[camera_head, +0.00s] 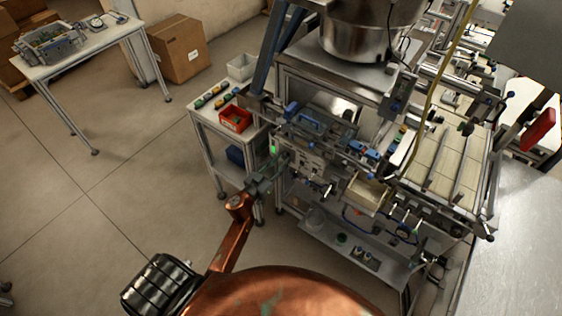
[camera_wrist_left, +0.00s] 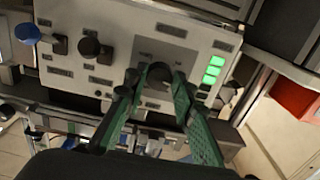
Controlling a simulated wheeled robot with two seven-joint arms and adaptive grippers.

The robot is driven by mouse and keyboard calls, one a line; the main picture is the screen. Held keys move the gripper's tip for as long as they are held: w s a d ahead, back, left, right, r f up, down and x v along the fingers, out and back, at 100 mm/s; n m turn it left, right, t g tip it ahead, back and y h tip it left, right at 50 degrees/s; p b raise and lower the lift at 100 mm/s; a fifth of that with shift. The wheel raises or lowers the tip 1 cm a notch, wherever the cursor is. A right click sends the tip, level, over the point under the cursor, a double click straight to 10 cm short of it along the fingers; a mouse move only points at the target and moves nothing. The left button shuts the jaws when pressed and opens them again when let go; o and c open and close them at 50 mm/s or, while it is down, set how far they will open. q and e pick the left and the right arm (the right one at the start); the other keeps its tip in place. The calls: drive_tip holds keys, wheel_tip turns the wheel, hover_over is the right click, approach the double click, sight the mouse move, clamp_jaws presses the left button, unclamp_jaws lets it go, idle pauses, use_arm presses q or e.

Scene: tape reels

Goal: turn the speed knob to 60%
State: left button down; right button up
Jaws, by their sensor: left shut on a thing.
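A light grey control panel (camera_wrist_left: 120,25) fills the upper part of the left wrist view, with its labels too small to read. A round dark knob (camera_wrist_left: 159,73) sits on the panel's right half, between the fingertips of my left gripper (camera_wrist_left: 155,80). The green fingers are shut on this knob from both sides. Its pointer and scale reading cannot be made out. In the head view, my left gripper (camera_head: 272,178) reaches the front of the machine, at the panel's green light (camera_head: 274,149). My right gripper is not in view.
Lit green indicators (camera_wrist_left: 213,72) are just right of the fingers. A side table holds a red bin (camera_head: 235,119).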

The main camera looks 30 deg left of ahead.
use_arm(q)
drive_tip(key=m, duration=0.2)
drive_tip(key=shift+m, duration=0.3)
drive_tip(key=m, duration=0.2)
drive_tip(key=shift+a+m, duration=0.1)
drive_tip(key=shift+m, duration=0.3)
drive_tip(key=m+b, duration=0.1)
drive_tip(key=m, duration=0.3)
drive_tip(key=shift+m+b, duration=0.3)
drive_tip(key=m+b, duration=0.1)
drive_tip(key=m, duration=0.2)
drive_tip(key=shift+m, duration=0.3)
drive_tip(key=m+b, duration=0.1)
drive_tip(key=m, duration=0.2)
drive_tip(key=shift+a+b, duration=0.1)
drive_tip(key=shift+b, duration=0.2)
drive_tip(key=shift+m+b, duration=0.6)
drive_tip(key=shift+m, duration=1.4)
drive_tip(key=shift+r, duration=0.1)
